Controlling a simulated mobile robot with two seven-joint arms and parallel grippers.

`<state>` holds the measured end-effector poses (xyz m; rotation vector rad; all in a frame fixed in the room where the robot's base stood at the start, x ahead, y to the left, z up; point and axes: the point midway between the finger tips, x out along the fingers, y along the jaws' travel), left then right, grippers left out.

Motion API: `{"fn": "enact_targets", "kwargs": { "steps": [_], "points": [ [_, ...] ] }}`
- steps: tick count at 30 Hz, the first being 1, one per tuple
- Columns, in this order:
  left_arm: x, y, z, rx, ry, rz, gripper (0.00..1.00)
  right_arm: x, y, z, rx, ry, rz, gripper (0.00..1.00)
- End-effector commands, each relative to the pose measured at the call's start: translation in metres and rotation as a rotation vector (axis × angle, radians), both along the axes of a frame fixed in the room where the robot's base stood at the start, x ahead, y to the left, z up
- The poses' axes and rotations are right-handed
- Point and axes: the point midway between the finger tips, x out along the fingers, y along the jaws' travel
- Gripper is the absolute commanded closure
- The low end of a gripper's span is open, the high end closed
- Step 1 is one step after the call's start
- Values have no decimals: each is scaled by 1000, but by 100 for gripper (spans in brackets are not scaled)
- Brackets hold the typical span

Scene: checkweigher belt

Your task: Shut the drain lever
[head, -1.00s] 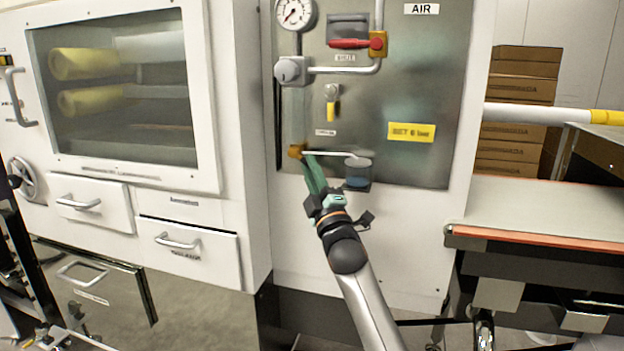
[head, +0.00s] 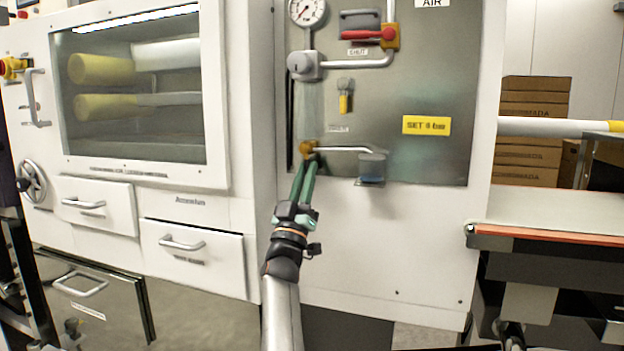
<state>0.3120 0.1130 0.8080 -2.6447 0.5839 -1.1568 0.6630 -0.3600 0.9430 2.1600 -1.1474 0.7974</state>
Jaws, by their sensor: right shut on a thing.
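A brass-coloured drain fitting (head: 307,149) sits low on the left of the steel panel, with a pale pipe (head: 345,149) running right from it to a small clear cup (head: 372,167). My right gripper (head: 309,164) comes up from below, its green fingers close together and shut with their tips at the fitting. The drain lever there is mostly hidden by the fingertips, and I cannot tell its exact angle. My left gripper is not in view.
Above are a grey valve with a yellow handle (head: 345,102), a red lever (head: 372,35), a regulator (head: 304,65) and a gauge (head: 307,10). A yellow sign (head: 426,125) is to the right. A conveyor belt (head: 560,215) stands at right; drawers are at left.

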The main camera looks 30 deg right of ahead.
Motion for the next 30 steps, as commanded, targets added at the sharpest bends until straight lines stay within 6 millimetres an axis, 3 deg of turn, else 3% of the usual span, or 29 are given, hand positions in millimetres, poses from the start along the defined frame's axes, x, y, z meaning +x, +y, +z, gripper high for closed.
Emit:
{"fn": "enact_targets", "kwargs": {
  "steps": [12, 30],
  "points": [
    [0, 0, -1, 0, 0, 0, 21, 8, 6, -1, 120, -137, 1, 100],
    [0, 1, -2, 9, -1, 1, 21, 9, 6, -1, 143, -165, 2, 100]
  ]
}}
